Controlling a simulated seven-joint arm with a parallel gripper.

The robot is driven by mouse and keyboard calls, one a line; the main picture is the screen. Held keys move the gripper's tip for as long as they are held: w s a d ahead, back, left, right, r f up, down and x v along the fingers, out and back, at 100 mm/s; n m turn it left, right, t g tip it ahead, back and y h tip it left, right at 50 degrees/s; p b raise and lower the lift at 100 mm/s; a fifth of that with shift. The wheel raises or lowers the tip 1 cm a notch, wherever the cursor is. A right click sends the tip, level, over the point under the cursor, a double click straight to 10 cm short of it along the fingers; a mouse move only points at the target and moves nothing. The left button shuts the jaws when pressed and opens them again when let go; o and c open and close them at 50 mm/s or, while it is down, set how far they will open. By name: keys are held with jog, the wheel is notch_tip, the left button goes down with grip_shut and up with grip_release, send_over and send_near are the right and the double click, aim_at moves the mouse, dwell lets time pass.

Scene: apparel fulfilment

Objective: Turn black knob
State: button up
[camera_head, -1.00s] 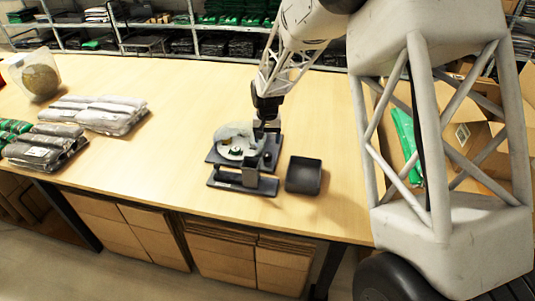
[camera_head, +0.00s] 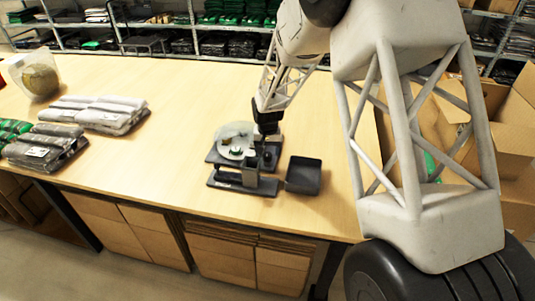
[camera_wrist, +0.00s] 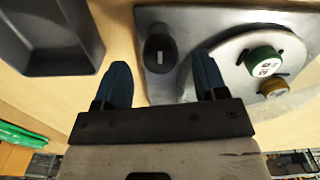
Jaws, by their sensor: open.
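The black knob (camera_wrist: 159,50) stands upright on the grey base plate of a device (camera_wrist: 180,22), with a small white mark on its top. My gripper (camera_wrist: 162,72) is open, with its two dark blue fingers spread wide and nothing between them. In the wrist view the knob shows just beyond the fingertips, roughly centred between them; I cannot tell whether they touch it. In the head view my gripper (camera_head: 267,124) is over the back right of the device (camera_head: 235,182), and its fingers are hard to make out.
A clear round disc (camera_head: 232,142) carries a green cap (camera_wrist: 264,62) and a brown cap (camera_wrist: 274,88), right of the knob in the wrist view. A black tray (camera_head: 303,175) sits right of the device. Bagged garments (camera_head: 100,112) lie at left. The table (camera_head: 170,110) between is clear.

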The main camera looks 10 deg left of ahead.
jog(key=shift+f, duration=0.95)
jog(key=shift+c, duration=0.2)
jog(key=c, duration=0.9)
